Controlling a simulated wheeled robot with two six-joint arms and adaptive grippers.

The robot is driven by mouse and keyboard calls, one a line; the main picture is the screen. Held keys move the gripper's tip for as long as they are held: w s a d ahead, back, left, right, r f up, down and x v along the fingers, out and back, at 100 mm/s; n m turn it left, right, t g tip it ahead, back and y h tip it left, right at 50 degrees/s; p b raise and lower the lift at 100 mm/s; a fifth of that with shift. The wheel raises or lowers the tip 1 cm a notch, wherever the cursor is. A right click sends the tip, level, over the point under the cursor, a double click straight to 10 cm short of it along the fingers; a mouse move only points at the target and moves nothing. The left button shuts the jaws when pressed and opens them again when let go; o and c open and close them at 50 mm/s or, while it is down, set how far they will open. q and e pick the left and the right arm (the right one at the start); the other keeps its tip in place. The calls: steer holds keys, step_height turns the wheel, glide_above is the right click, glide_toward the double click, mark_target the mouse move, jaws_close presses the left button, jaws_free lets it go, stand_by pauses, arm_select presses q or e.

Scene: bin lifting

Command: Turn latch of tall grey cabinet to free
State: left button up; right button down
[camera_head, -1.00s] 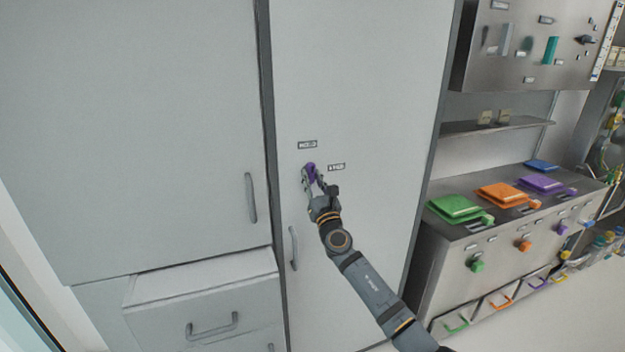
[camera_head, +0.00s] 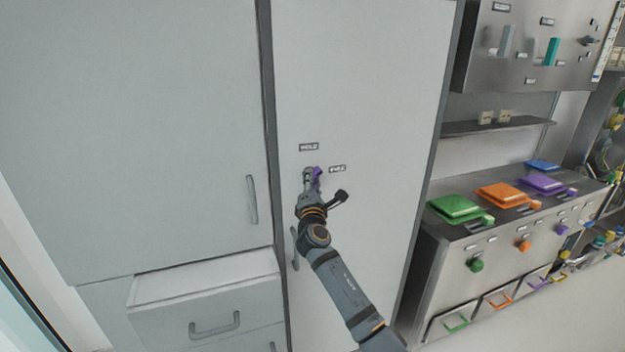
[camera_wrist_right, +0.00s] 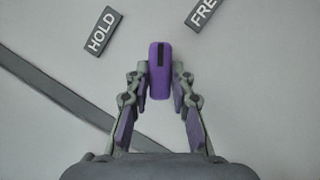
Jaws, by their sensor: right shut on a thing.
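The tall grey cabinet (camera_head: 360,80) fills the middle of the head view. Its small purple latch (camera_head: 317,173) sits on the door below the HOLD label (camera_head: 308,147) and left of the FREE label (camera_head: 337,169). In the right wrist view the latch (camera_wrist_right: 159,78) has a black mark at its top and points between the HOLD label (camera_wrist_right: 103,32) and the FREE label (camera_wrist_right: 203,12). My right gripper (camera_head: 311,176) is shut on the latch, with a finger on each side (camera_wrist_right: 159,85). It partly hides the latch in the head view. My left gripper is not in view.
A vertical handle (camera_head: 295,247) is on the tall door, close to my right arm. Another cabinet with a handle (camera_head: 251,198) and a drawer (camera_head: 213,324) stand to the left. A steel counter (camera_head: 440,270) with coloured lids stands to the right.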

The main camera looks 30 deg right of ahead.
steer(key=shift+r+m+g+p, duration=0.1)
steer(key=shift+m+g+p, duration=0.55)
steer(key=shift+m, duration=1.05)
steer(key=shift+r+m+g+p, duration=0.1)
steer(key=shift+m+g+p, duration=0.5)
steer(key=shift+m, duration=1.1)
steer(key=c, duration=1.2)
jaws_free()
steer(key=shift+o, duration=0.2)
steer(key=shift+f, duration=0.1)
steer(key=v, duration=1.2)
steer(key=shift+r, duration=0.3)
